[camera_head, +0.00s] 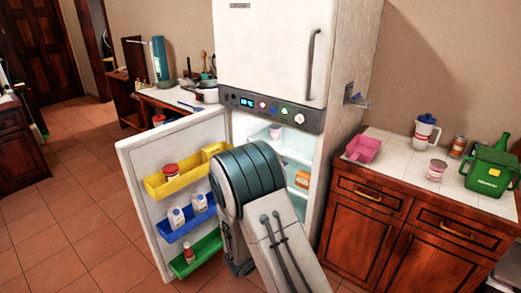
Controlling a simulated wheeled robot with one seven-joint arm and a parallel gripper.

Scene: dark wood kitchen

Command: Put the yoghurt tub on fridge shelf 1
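The fridge (275,50) stands in the middle with its lower door (140,158) swung open to the left. A small pink and white tub (276,131) shows inside, high up near the top shelf; I cannot tell whether it rests there or is held. A similar white and pink tub (436,171) stands upright on the tiled counter at the right. Which one is the yoghurt tub I cannot tell. My arm fills the front of the fridge opening and hides much of the interior. My gripper is hidden behind it.
The door racks hold a red-lidded jar (171,170), white bottles and a red bottle (189,253). An orange box (302,179) sits on a lower shelf. The counter (400,153) holds a pink scoop (363,149), a white jug (425,132), a can and a green bin (490,172).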

